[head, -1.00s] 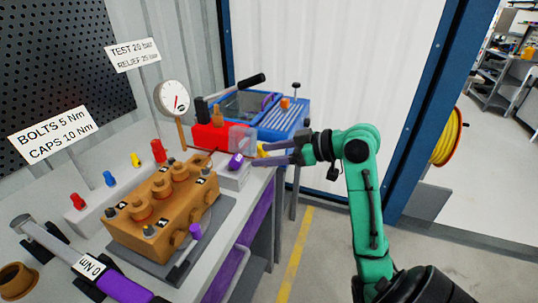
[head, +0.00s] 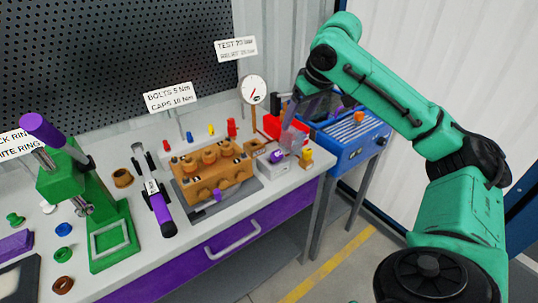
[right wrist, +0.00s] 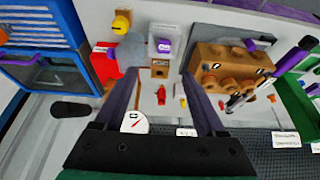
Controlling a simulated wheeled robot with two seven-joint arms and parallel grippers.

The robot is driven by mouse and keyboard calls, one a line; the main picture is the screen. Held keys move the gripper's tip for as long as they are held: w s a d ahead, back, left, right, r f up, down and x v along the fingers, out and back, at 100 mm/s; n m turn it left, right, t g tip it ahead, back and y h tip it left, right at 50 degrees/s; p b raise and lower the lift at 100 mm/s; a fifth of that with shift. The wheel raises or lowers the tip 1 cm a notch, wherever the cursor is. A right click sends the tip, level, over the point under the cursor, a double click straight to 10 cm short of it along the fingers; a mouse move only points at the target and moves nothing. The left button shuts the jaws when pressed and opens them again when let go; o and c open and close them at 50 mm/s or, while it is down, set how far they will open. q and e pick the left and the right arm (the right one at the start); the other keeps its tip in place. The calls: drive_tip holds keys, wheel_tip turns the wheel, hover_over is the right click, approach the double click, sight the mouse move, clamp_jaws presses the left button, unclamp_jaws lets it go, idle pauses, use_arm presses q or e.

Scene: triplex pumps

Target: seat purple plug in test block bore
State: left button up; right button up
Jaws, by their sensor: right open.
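A purple plug (head: 278,156) sits in a pale grey block (head: 284,168) at the right end of the bench; it also shows in the right wrist view (right wrist: 164,46). Beside it is a small tan block with a dark opening (head: 255,147), also in the right wrist view (right wrist: 159,70); I take it as the test block, but cannot be sure. My right gripper (head: 298,118) is open and empty, pointing down above this end of the bench. In the right wrist view its fingers (right wrist: 160,76) stand apart on either side of the tan block, from above. My left gripper is not in view.
A red unit with a clear guard (head: 273,126) and a gauge (head: 252,89) stand close by. A yellow piece (head: 305,157) is at the bench edge. The orange pump block (head: 212,178) lies left, then a torque wrench (head: 158,205) and a green press (head: 100,220).

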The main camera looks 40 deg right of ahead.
hover_over(277, 150)
drive_tip(key=s, duration=0.2)
wheel_tip(277, 150, down, 8)
drive_tip(key=x, duration=0.5)
drive_tip(key=shift+s+a+f, duration=0.2)
drive_tip(key=shift+f, duration=0.25)
drive_tip(key=shift+w+f, duration=0.15)
drive_tip(key=shift+d, duration=0.1)
drive_tip(key=shift+c, duration=1.2)
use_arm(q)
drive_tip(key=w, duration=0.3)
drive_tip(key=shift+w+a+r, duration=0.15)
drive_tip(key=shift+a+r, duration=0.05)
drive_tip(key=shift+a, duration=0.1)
use_arm(e)
clamp_jaws()
